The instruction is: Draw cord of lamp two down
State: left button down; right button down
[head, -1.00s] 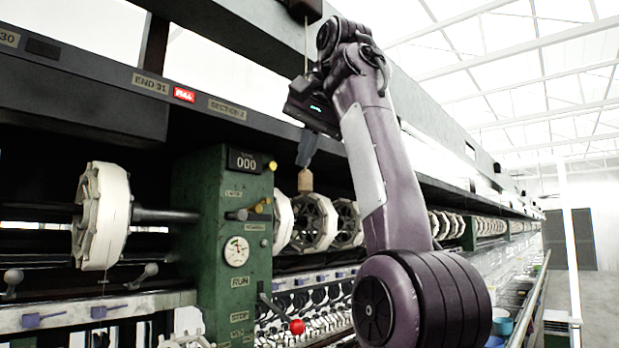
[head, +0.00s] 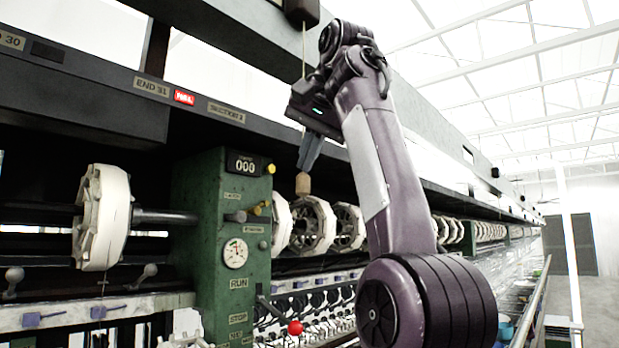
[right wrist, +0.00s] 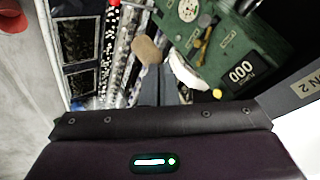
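A thin pale cord (head: 303,50) hangs from a dark box (head: 301,11) on the overhead beam. A tan wooden knob (head: 303,184) is at its lower end. My right gripper (head: 306,160) points down, its fingers close together at the cord just above the knob; it looks shut on the cord. In the right wrist view the knob (right wrist: 149,50) shows just beyond the fingertips. The lamp itself is not seen. My left gripper is not in view.
A green machine post (head: 222,240) with a counter and gauge stands left of the knob. White reels (head: 313,225) are behind it. A dark ledge with a section 2 plate (head: 227,112) runs close behind my gripper. A red ball (head: 295,328) is lower down.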

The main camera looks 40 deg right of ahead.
aim_at(305, 175)
jog(key=shift+w+f+b, duration=0.1)
jog(key=shift+f+b, duration=0.25)
jog(key=shift+f, duration=0.1)
jog(key=shift+r, duration=0.1)
jog(key=shift+w+r+p, duration=0.15)
jog(key=shift+r+p, duration=0.65)
jog(key=shift+p, duration=0.3)
jog(key=r+p, duration=0.1)
jog(key=w+r+p, duration=0.1)
jog(key=p, duration=0.1)
jog(key=r+p, duration=0.1)
jog(key=shift+w+d+r, duration=0.3)
jog(key=shift+w+r, duration=0.05)
jog(key=shift+s+a+r+p, duration=0.1)
jog(key=shift+s+r+p, duration=0.1)
jog(key=shift+r+p, duration=0.3)
jog(key=shift+s+a+r+p, duration=0.1)
jog(key=shift+s+r+p, duration=0.05)
jog(key=shift+r+p, duration=0.3)
jog(key=shift+s+r, duration=0.1)
jog(key=shift+s, duration=0.15)
